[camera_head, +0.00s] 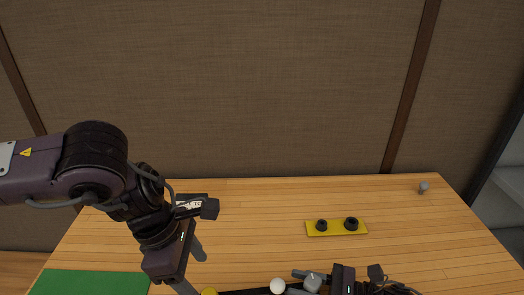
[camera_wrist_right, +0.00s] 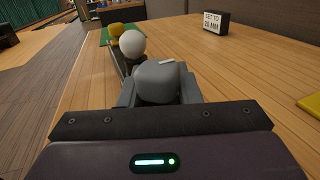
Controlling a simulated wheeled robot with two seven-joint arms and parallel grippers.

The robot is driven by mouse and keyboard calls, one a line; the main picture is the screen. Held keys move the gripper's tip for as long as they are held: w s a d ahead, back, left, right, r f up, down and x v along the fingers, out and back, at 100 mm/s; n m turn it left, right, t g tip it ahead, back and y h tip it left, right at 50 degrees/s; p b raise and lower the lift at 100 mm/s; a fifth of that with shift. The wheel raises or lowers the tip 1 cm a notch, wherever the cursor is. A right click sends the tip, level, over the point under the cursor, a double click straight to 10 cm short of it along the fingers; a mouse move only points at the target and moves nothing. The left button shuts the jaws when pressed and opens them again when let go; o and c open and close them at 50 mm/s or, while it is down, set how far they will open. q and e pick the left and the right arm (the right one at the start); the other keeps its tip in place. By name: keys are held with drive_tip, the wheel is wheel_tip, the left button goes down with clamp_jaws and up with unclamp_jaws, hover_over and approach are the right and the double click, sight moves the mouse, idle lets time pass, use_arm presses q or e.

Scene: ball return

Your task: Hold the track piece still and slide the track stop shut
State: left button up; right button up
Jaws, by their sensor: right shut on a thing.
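The dark track piece (camera_head: 245,292) runs along the bottom edge of the head view, mostly cut off. It also shows in the right wrist view (camera_wrist_right: 117,62). A white ball (camera_head: 278,286) and a yellow ball (camera_head: 209,292) sit along it. My right gripper (camera_head: 307,281) is shut on a grey rounded piece (camera_wrist_right: 158,80), which looks like the track stop, close to the white ball. Whether the stop touches the ball is unclear. My left gripper (camera_head: 199,274) is open, its grey fingers apart, above the table near the yellow ball's end of the track.
A sign reading "SET TO 20 MM" (camera_wrist_right: 202,22) stands on the wooden table (camera_head: 265,250). A yellow plate (camera_head: 337,227) with two black knobs lies right of centre. A green mat (camera_head: 90,284) lies front left. A small grey object (camera_head: 423,187) is far right.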

sight(208, 292)
use_arm(q)
drive_tip(key=shift+a+x, duration=0.25)
drive_tip(key=shift+x, duration=2.15)
drive_tip(key=shift+a+x, duration=0.2)
drive_tip(key=shift+x, duration=2.15)
drive_tip(key=shift+w+f, duration=0.1)
drive_tip(key=shift+f, duration=0.05)
drive_tip(key=shift+d, duration=0.1)
drive_tip(key=c, duration=0.7)
